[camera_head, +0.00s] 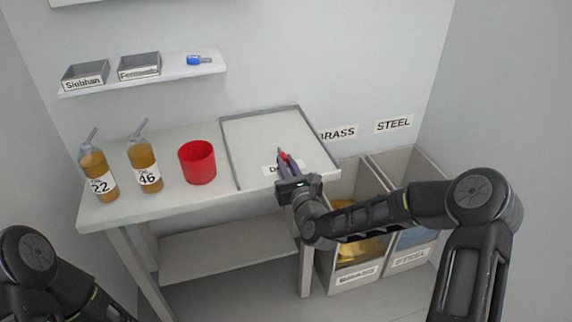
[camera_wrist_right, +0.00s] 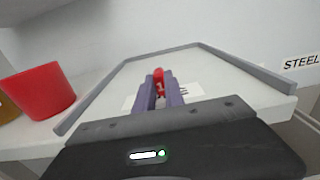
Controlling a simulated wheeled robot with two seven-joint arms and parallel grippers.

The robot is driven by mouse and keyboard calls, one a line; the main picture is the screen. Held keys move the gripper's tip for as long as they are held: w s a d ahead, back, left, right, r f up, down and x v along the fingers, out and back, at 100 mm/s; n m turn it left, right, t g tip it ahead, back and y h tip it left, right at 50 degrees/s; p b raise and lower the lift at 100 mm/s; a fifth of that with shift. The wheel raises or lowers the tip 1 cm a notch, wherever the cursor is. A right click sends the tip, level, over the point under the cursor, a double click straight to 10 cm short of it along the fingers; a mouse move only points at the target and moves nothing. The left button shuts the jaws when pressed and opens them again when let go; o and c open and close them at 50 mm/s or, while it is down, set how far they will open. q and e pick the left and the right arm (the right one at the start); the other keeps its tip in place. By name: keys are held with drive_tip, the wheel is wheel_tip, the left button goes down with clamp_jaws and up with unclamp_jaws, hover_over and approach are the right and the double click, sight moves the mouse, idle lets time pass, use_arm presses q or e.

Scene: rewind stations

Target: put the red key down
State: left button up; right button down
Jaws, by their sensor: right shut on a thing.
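The red key (camera_wrist_right: 159,82) is held between the fingers of my right gripper (camera_wrist_right: 160,95), with its red head marked 1 showing at the fingertips. In the head view the right gripper (camera_head: 285,160) is over the front part of a grey-rimmed tray area (camera_head: 232,150) on the table, near a white label that it partly covers. Only a bit of red shows there. I cannot tell whether the key touches the surface. My left arm shows at the lower left, but its gripper is out of view.
A red cup (camera_head: 197,163) and two amber bottles, 46 (camera_head: 144,168) and 22 (camera_head: 98,175), stand left of the tray area. A shelf (camera_head: 160,78) above holds two grey boxes and a blue key (camera_head: 199,60). Bins stand right of the table (camera_head: 125,208). The tray area looks bare.

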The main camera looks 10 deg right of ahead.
drive_tip(key=shift+f, duration=0.15)
drive_tip(key=c, duration=1.4)
unclamp_jaws()
drive_tip(key=shift+c, duration=0.2)
drive_tip(key=shift+r, duration=0.2)
drive_tip(key=s, duration=1.2)
drive_tip(key=shift+d, duration=0.35)
drive_tip(key=shift+f, duration=0.1)
